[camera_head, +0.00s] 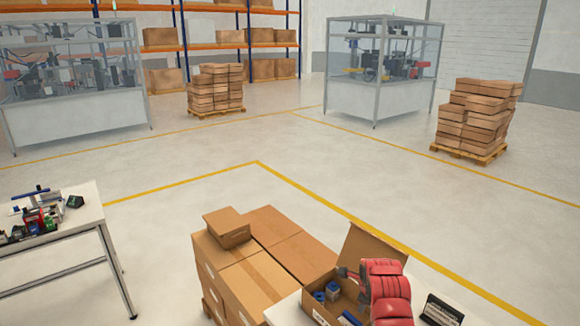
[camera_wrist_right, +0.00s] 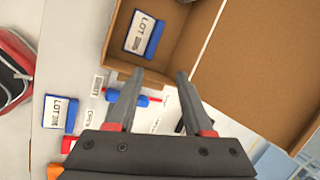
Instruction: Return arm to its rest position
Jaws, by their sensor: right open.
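My right arm (camera_head: 388,292) is red and reaches over the open cardboard box (camera_head: 372,243) at the bottom right of the head view. In the right wrist view my right gripper (camera_wrist_right: 158,76) has its two dark fingers spread apart, with nothing held between them. Its fingertips overlap the near edge of the cardboard box (camera_wrist_right: 122,66); I cannot tell the height gap. A blue and white block labelled LOT (camera_wrist_right: 145,35) lies inside the box. My left gripper is in neither view.
Another LOT block (camera_wrist_right: 60,113) and a blue and red item (camera_wrist_right: 140,99) lie on the white table outside the box. A black sign (camera_head: 441,310) stands right of my arm. Stacked cartons (camera_head: 262,272) stand left. A table with tools (camera_head: 75,232) is far left.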

